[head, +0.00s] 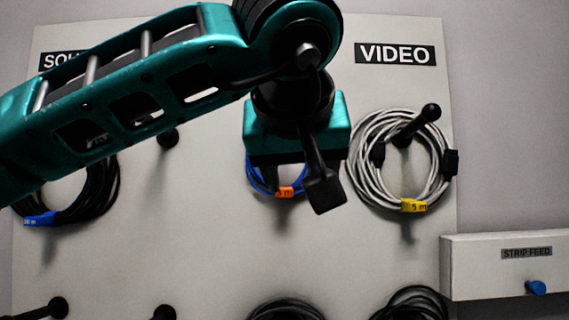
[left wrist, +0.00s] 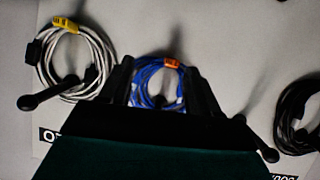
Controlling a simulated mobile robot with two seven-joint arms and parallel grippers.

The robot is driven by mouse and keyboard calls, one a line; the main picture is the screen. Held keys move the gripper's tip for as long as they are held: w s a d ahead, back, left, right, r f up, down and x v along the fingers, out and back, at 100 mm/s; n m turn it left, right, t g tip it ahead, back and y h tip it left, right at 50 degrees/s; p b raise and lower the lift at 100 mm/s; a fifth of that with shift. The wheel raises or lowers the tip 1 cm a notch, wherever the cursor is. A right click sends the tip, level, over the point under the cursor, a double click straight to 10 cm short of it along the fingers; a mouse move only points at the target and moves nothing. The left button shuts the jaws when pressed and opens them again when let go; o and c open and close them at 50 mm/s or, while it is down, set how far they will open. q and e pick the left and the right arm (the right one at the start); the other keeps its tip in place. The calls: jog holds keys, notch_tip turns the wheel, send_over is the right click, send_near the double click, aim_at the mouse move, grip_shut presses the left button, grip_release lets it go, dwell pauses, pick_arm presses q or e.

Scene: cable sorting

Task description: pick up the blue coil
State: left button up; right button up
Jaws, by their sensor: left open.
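The blue coil (head: 258,178) hangs on the wall board in the middle of the head view, with an orange length tag at its bottom. My left gripper (head: 296,158) is in front of it and hides its upper part and right side. In the left wrist view the blue coil (left wrist: 141,82) shows between the two spread fingers of my left gripper (left wrist: 160,82). The fingers are open and stand on either side of the coil. Whether they touch it or how deep they reach, I cannot tell. My right gripper is in neither view.
A white coil (head: 361,178) with a yellow tag hangs on a peg just right, under the VIDEO label (head: 395,54). A black coil (head: 104,185) with a blue tag hangs left. More dark coils (head: 285,309) and pegs are below. A STRIP FEED box (head: 470,275) is lower right.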

pick_arm(q)
notch_tip(320, 180, up, 2)
jog(key=a, duration=0.1)
jog(key=t+y+b, duration=0.1)
send_near(284, 184)
notch_tip(284, 184, down, 3)
jog(key=s, duration=0.1)
jog(key=shift+r+b+x, duration=0.25)
jog(key=shift+x, duration=1)
jog(key=shift+r+b+x, duration=0.2)
jog(key=shift+x, duration=1.05)
jog(key=shift+w+d, duration=0.1)
jog(key=shift+w, duration=0.1)
grip_shut()
jog(key=shift+r, duration=0.1)
jog(key=r+p+v, duration=0.1)
jog(key=p+v, duration=0.1)
jog(key=v, duration=1.4)
jog(key=shift+w+r+p, duration=0.3)
jog(key=shift+r+p, duration=0.05)
